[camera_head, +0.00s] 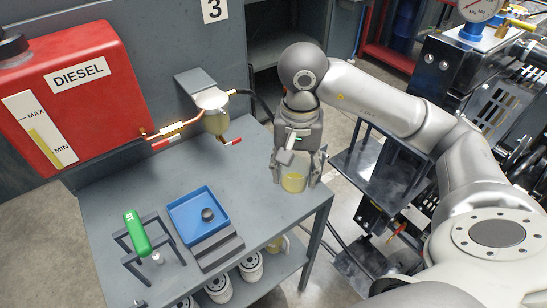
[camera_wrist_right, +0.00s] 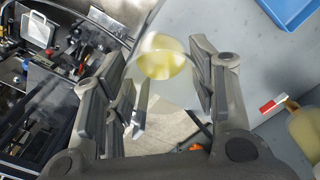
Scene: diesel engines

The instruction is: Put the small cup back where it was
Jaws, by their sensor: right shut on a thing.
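The small cup (camera_head: 293,182) is clear, with yellow liquid in its bottom. My right gripper (camera_head: 296,170) is shut on it, one finger on each side, near the right edge of the grey workbench (camera_head: 262,160). I cannot tell whether the cup's base touches the bench top. In the right wrist view the cup (camera_wrist_right: 163,58) sits between the fingers of the right gripper (camera_wrist_right: 160,72), and its yellow liquid shows through the wall. My left gripper is not in view.
A blue tray (camera_head: 184,208) with a small black part stands mid-bench, beside a rack holding a green item (camera_head: 137,233). A filter bowl (camera_head: 214,115) with a red-handled valve hangs at the back. A red diesel tank (camera_head: 70,90) is at left, an engine (camera_head: 480,90) at right.

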